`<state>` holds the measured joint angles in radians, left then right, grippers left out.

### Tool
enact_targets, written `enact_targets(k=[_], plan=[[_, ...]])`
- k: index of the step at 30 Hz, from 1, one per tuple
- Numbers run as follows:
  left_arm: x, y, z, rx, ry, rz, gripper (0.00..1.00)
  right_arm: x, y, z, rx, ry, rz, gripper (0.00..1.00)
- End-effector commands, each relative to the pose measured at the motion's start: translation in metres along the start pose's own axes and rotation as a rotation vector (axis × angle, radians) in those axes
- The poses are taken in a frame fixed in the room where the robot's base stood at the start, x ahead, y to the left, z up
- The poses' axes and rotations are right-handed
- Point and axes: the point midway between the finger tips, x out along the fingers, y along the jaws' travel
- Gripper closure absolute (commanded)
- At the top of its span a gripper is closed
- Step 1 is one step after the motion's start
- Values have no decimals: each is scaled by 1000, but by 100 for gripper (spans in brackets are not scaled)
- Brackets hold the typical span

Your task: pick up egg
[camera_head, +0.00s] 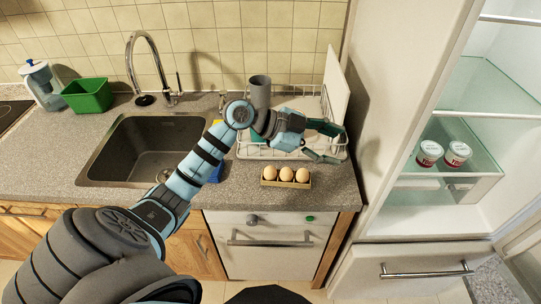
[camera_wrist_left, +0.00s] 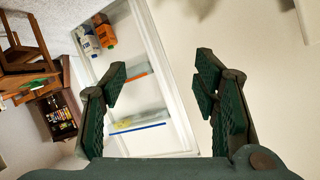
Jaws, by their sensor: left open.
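Three brown eggs (camera_head: 286,174) sit in a row in a small tan egg holder (camera_head: 286,184) near the counter's front edge, in the head view. My left gripper (camera_head: 335,143) is above and to the right of the eggs, over the right end of the dish rack, pointing right. Its fingers are spread with nothing between them. The left wrist view also shows the open gripper (camera_wrist_left: 160,80), facing a white wall and shelves, with no egg in sight there. My right gripper is not in view.
A wire dish rack (camera_head: 248,153) stands behind the eggs, with a grey cup (camera_head: 260,92) and a leaning white board (camera_head: 336,85). The sink (camera_head: 108,150) is at left. An open fridge (camera_head: 400,125) with two tubs (camera_head: 443,153) is at right.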

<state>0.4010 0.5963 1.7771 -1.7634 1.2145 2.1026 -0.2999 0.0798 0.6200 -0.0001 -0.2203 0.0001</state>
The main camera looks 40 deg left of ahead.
Motion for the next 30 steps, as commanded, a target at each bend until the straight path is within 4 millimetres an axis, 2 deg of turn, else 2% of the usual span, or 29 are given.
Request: enact_targets(k=[1,2,3,6,8,10,15,17,18,23,30], plan=[[-22,-14,40,-105,-233,35,45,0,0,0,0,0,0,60],[-41,-20,63,-192,-376,42,45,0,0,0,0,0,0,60],[-68,-26,87,-306,-539,29,45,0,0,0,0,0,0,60],[-123,-32,119,-531,-808,-33,45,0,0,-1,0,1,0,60],[-138,-30,130,-604,-883,-59,45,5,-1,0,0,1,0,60],[-137,-26,143,-638,-916,-69,45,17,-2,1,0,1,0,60],[-105,-13,183,-638,-914,-67,45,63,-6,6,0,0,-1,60],[-96,-10,194,-637,-915,-67,45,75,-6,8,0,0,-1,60],[-94,-10,194,-639,-917,-63,45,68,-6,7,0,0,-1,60],[-82,-8,204,-637,-915,-63,45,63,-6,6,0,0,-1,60],[-53,0,234,-635,-915,-63,45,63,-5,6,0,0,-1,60]])
